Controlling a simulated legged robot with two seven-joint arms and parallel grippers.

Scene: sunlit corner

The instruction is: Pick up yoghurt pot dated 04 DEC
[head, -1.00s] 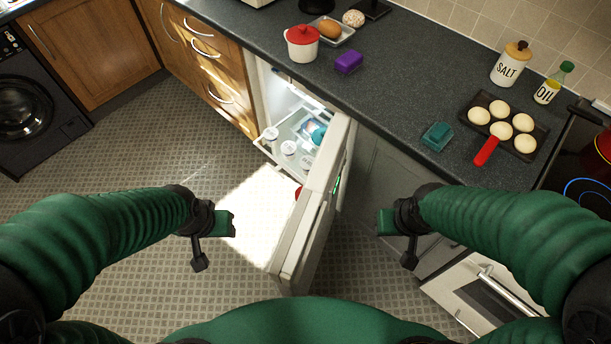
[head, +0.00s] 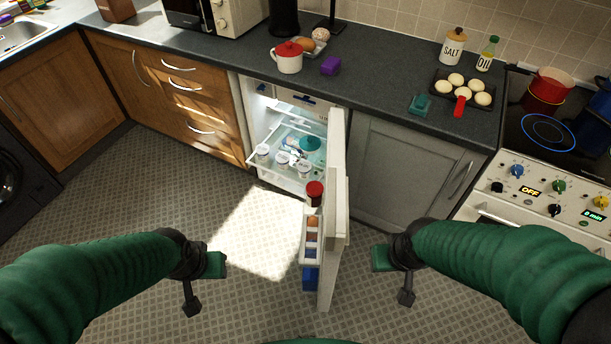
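Several small white pots with printed lids, one of them a yoghurt pot (head: 282,159), stand on the pulled-out shelf (head: 262,138) of the open fridge under the counter. The dates on the lids are too small to read. A teal round item (head: 310,143) sits behind them. My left gripper (head: 205,280) is at the lower left, over the floor, well short of the fridge. My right gripper (head: 392,272) is to the right of the fridge door, over the floor. Both appear empty, and their finger gap is not clear.
The open fridge door (head: 333,215) stands out toward me between my grippers, with a red-lidded jar (head: 314,193) and eggs in its racks. The floor left of it is clear. The counter (head: 380,95) and cooker (head: 545,190) bound the back and right.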

